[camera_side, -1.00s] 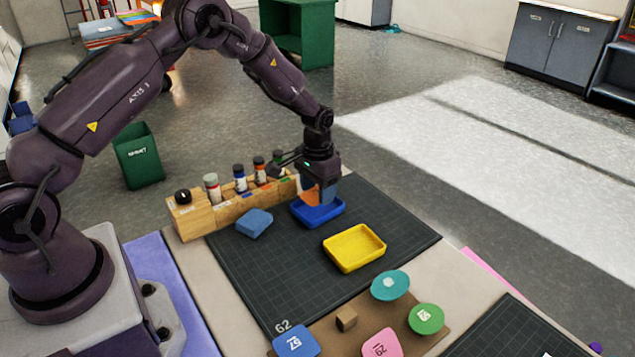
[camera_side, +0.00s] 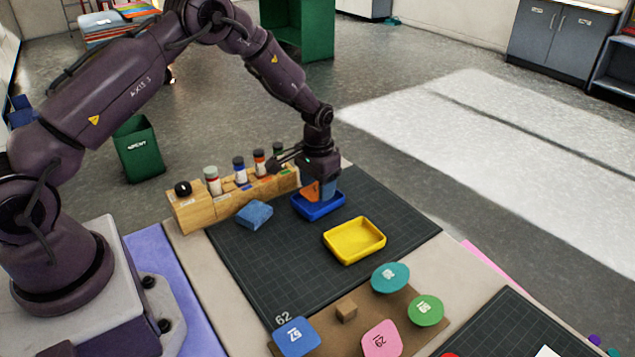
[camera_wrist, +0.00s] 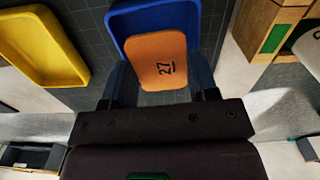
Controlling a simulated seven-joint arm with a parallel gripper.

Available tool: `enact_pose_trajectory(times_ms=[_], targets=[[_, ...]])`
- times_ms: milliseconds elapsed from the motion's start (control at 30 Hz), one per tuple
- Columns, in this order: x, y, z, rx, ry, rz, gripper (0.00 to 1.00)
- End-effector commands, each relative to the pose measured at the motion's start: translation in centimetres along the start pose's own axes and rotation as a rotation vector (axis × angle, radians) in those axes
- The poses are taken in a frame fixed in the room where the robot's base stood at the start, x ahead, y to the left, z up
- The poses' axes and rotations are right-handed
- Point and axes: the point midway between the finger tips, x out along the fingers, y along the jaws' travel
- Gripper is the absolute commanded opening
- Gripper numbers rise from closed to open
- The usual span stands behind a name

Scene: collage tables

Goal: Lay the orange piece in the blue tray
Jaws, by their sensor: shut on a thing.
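The orange piece (camera_wrist: 157,60), a flat rounded card marked 27, is between the fingers of my gripper (camera_wrist: 158,85), which is shut on it. In the side view the orange piece (camera_side: 310,191) is tilted and partly hidden by a finger of my gripper (camera_side: 318,190). It is at the blue tray (camera_side: 322,211), low over or in it. Whether it touches the tray floor I cannot tell. In the wrist view the piece covers part of the blue tray (camera_wrist: 122,18).
A yellow tray (camera_side: 354,240) is near the blue tray on the dark mat. A blue block (camera_side: 254,214) lies left of it. A wooden rack (camera_side: 200,209) with several bottles stands behind.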

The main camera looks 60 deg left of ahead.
Motion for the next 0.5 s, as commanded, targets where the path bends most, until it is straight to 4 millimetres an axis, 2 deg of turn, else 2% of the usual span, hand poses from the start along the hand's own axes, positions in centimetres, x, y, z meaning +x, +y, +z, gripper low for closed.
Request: enact_pose_trajectory(times_ms=[500], targets=[[0.41, 0.00, 0.00, 0.000, 0.000, 0.000, 0.43]])
